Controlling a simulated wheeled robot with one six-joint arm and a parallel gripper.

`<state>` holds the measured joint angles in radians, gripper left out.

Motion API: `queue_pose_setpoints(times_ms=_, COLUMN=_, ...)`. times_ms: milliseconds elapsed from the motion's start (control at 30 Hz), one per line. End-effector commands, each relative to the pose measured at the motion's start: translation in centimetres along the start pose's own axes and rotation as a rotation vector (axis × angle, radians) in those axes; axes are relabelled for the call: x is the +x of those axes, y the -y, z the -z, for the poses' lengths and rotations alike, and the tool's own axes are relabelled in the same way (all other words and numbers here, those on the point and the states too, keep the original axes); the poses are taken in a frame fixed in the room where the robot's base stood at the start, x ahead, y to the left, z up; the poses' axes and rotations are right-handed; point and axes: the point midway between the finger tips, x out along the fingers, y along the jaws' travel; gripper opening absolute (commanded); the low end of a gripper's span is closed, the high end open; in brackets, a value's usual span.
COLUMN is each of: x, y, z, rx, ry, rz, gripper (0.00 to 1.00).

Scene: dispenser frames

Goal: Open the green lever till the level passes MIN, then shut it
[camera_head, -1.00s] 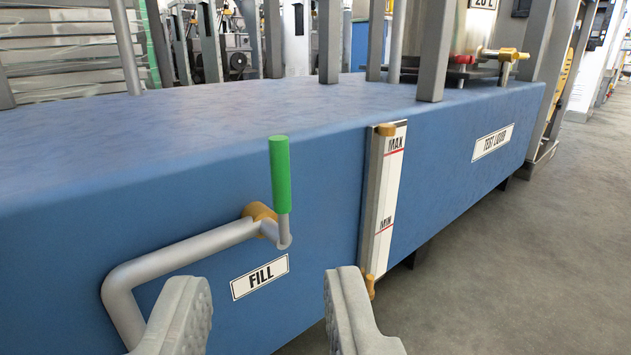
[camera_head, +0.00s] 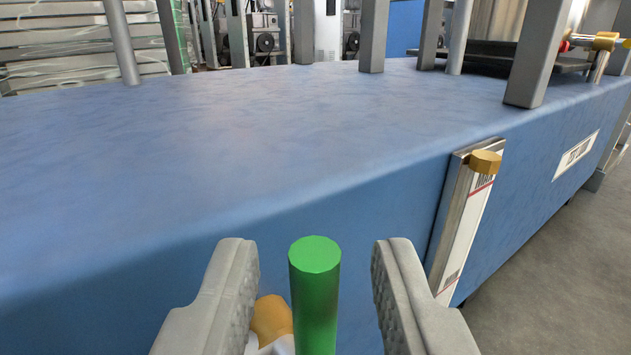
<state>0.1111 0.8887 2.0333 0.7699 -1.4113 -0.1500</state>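The green lever (camera_head: 315,295) stands upright in the lower middle of the view. Its lower end is cut off by the picture's edge. My gripper (camera_head: 316,265) is open, with one finger on each side of the lever and a gap on both sides. A brass fitting (camera_head: 271,318) shows behind the lever, partly hidden by the left finger. The level gauge (camera_head: 465,225) is a pale strip on the blue tank's side, right of my gripper. Its red MAX line shows near the top.
The blue tank (camera_head: 250,150) has a broad, clear top. A brass knob (camera_head: 485,162) sticks out at the gauge's top. A white label (camera_head: 576,155) is further right. Open grey floor (camera_head: 560,270) lies at the right.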

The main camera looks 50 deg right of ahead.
Motion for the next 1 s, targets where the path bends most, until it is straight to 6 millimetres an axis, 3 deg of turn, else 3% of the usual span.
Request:
queue_pose_setpoints(times_ms=200, x=1.9, y=0.0, z=0.0, rx=-0.001, ry=0.0, rz=0.0, gripper=0.33)
queue_pose_setpoints(times_ms=567, x=2.2, y=0.0, z=0.0, rx=-0.001, ry=0.0, rz=0.001, gripper=0.33)
queue_pose_setpoints(times_ms=733, x=2.2, y=0.0, z=0.0, rx=-0.001, ry=0.0, rz=0.001, gripper=0.0)
queue_pose_setpoints(times_ms=1000, x=2.3, y=0.0, z=0.0, rx=0.003, ry=0.003, rz=0.001, gripper=0.0)
